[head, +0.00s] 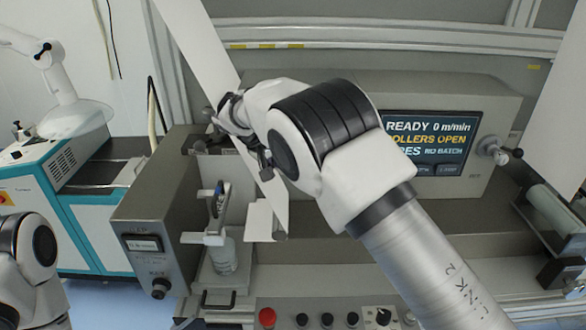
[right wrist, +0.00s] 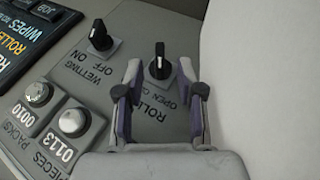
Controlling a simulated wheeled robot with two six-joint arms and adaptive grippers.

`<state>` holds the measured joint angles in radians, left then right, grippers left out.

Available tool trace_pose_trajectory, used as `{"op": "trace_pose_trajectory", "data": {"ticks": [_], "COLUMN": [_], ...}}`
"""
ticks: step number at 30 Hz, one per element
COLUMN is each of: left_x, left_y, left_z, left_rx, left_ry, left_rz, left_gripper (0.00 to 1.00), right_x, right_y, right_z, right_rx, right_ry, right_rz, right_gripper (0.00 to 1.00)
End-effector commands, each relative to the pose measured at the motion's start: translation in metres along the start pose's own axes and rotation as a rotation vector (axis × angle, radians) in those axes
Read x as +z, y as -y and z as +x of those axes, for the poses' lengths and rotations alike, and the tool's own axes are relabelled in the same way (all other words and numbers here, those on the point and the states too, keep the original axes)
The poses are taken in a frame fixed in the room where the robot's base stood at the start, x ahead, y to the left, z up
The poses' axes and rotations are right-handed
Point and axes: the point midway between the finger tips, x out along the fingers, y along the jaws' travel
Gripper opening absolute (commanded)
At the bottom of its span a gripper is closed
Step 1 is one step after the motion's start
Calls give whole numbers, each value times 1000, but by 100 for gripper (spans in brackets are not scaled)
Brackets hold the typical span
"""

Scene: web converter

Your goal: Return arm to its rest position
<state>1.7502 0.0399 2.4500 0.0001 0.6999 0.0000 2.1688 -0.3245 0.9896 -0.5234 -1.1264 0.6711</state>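My right arm (head: 390,230) reaches across the middle of the head view from the lower right and bends at its elbow in front of the machine. I cannot make out its fingertips clearly there. In the right wrist view my right gripper (right wrist: 160,75) is open, its two fingers apart. The black rollers knob (right wrist: 160,62) shows between and beyond the fingertips; I cannot tell whether they touch it. My left arm (head: 32,255) shows at the lower left edge of the head view. Its gripper is out of view.
The display (head: 428,142) reads READY, 0 m/min, rollers open. A wetting knob (right wrist: 100,38) and two round counter buttons sit beside the rollers knob. A white web (head: 205,50) slants down behind my arm. A red button (head: 267,317) sits at the front. A grey control box (head: 150,250) stands left.

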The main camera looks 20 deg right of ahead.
Motion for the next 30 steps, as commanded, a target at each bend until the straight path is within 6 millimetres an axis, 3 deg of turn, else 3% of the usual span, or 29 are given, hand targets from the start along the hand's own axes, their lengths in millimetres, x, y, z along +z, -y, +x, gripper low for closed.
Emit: {"op": "trace_pose_trajectory", "data": {"ticks": [3, 6, 16, 24, 30], "left_x": [0, 0, 0, 0, 0], "left_y": [0, 0, 0, 0, -1], "left_z": [0, 0, -4, -60, -86], "left_rx": [0, 0, 0, 0, 0], "left_ry": [0, 0, 0, 0, 0], "left_rz": [0, 0, 0, 0, 0], "left_gripper": [40, 40, 40, 40, 40], "right_x": [-1, 0, -2, -20, -28], "right_y": [0, 0, -2, -30, -44], "right_z": [-23, -32, -38, -81, -102], "right_rx": [0, 0, 0, 0, 0], "right_ry": [-2, 1, 2, 2, 3], "right_rz": [0, -1, 0, 0, -1], "right_gripper": [38, 38, 38, 38, 38]}}
